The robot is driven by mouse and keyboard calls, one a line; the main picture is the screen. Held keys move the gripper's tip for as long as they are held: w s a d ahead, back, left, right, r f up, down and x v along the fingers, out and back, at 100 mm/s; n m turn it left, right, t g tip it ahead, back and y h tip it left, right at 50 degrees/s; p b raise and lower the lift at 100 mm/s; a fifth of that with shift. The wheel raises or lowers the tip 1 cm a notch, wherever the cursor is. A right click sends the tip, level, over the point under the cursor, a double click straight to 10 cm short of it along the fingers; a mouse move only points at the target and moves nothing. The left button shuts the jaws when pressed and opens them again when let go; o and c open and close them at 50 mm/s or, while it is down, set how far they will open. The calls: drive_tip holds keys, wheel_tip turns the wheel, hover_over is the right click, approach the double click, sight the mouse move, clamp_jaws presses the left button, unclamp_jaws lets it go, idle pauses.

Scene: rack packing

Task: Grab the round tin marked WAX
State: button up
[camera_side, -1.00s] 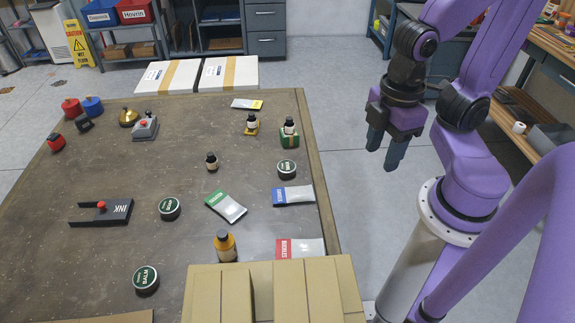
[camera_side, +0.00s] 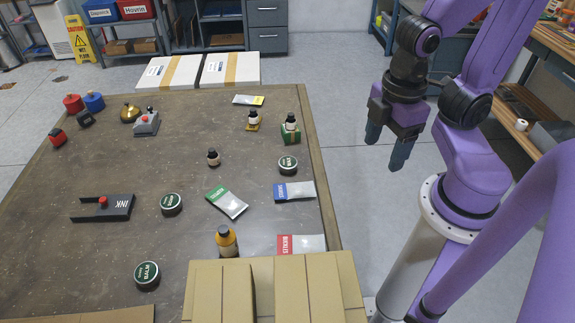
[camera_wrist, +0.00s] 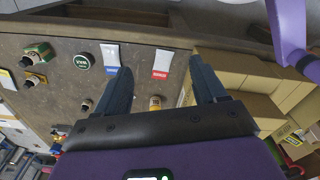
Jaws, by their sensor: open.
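The round dark tin with a green-and-white lid that reads as WAX (camera_side: 288,165) lies flat on the table near its right edge. It also shows at the upper left of the wrist view (camera_wrist: 82,61), its lettering upside down. My gripper (camera_side: 386,148) is beyond the table's right edge in the side view, above the floor level, fingers pointing down. It is open and empty, to the right of the tin and apart from it. Two similar tins stand on the table: one marked BALM (camera_side: 147,275) at the front, another (camera_side: 171,204) at mid-left with lettering too small to read surely.
A green box with a bottle (camera_side: 290,131) stands just behind the WAX tin. A blue-labelled pouch (camera_side: 294,192) lies just in front of it. Cardboard boxes (camera_side: 318,288) stand at the front edge. The table (camera_side: 110,245) has bare room at left.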

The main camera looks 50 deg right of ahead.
drive_tip(key=shift+o, duration=0.9)
